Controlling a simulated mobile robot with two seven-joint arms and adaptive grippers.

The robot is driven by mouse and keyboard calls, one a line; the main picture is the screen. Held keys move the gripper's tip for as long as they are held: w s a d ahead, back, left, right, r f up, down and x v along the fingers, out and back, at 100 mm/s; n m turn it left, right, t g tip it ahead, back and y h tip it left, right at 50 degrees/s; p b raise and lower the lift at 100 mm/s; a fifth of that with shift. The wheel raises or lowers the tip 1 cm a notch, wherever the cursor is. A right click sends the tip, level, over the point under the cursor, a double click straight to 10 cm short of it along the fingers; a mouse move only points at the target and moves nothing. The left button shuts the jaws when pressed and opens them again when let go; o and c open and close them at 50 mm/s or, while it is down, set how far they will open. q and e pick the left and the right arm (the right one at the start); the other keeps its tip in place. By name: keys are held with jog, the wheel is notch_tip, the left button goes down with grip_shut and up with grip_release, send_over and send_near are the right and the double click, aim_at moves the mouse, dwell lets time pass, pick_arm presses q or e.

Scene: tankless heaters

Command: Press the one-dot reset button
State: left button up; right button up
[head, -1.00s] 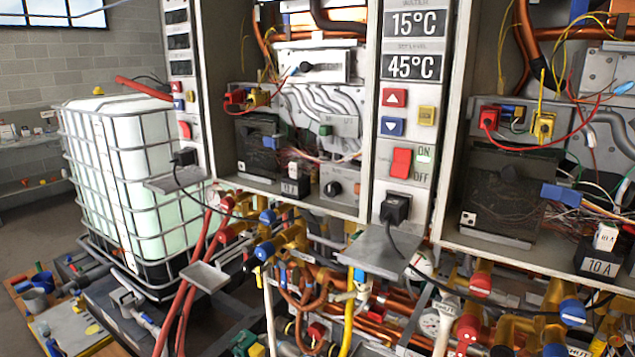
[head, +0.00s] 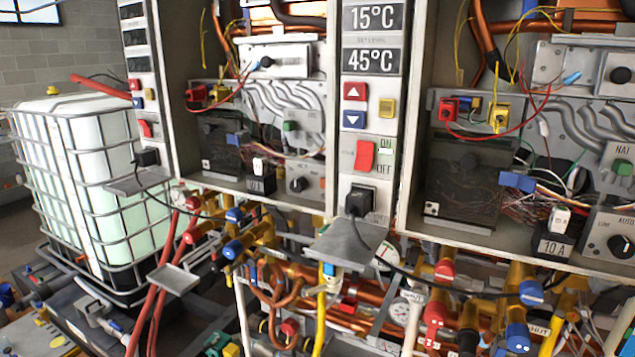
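A square yellow button (head: 387,107) sits on the middle control panel, right of the red up-arrow button (head: 355,91) and the blue down-arrow button (head: 353,120). Its marking is too small to read, so I cannot tell if it bears one dot. Another small yellow button (head: 150,94) is on the panel farther left, and its marking is also unreadable. The middle panel's displays read 15°C and 45°C. Below is a red rocker switch (head: 364,155) beside ON and OFF labels. Neither of my grippers is in view.
Open heater cabinets with wiring flank the middle panel. A small grey shelf (head: 343,243) juts out under its black plug (head: 359,201). Copper pipes and red and blue valves (head: 531,292) crowd below. A caged white tank (head: 82,190) stands at the left.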

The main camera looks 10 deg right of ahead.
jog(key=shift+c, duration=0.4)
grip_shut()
